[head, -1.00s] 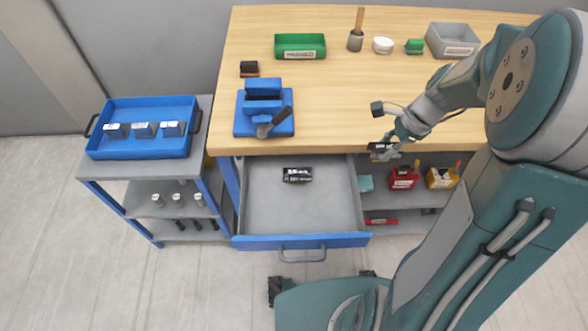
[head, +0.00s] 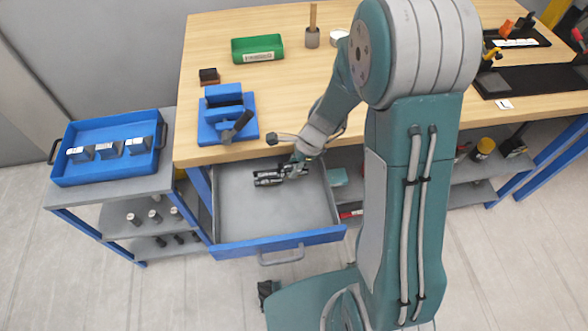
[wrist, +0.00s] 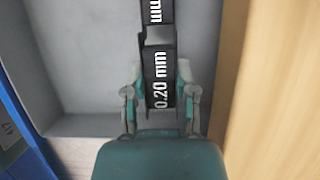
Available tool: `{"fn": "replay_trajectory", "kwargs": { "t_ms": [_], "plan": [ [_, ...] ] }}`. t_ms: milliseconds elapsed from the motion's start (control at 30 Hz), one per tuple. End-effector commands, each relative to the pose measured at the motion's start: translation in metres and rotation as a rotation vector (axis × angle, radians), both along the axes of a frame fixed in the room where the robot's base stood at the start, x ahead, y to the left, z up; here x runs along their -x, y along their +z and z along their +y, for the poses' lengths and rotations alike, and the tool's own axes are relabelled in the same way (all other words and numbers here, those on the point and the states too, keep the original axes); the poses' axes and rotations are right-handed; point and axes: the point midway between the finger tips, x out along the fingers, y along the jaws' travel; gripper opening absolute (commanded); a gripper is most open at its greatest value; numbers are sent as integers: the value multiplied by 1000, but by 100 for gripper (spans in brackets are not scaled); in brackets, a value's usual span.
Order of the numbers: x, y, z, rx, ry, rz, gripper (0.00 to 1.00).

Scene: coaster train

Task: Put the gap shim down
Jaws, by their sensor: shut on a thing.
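My gripper (head: 294,164) is over the back right part of the open grey drawer (head: 265,215). In the wrist view my gripper (wrist: 158,92) is shut on a dark gap shim (wrist: 160,68) marked "0.20 mm", with one finger on each side. Another dark piece with white lettering (head: 267,178) lies in the drawer just left of the held shim. In the wrist view this piece (wrist: 156,12) lines up beyond the shim's far end. I cannot tell whether the two touch, or whether the held shim rests on the drawer floor.
The wooden bench top (head: 290,110) overhangs behind the drawer, with a blue vise (head: 228,115) near its edge. A blue tray (head: 110,145) with several metal blocks stands on a cart at left. The drawer's front and left are bare.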

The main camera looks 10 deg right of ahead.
Motion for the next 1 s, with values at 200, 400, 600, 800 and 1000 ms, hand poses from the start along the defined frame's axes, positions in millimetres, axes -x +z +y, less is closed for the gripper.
{"fn": "replay_trajectory", "kwargs": {
  "t_ms": [200, 400, 600, 800, 1000],
  "plan": [
    [0, -20, -1, 1, -1, 0, 0],
    [0, -19, -1, 0, -1, 0, 0],
    [0, -21, -2, -1, -1, 0, 70],
    [0, -21, -1, 0, -1, 0, 70],
    [0, -17, -1, 0, 1, -1, 70]
  ]
}}
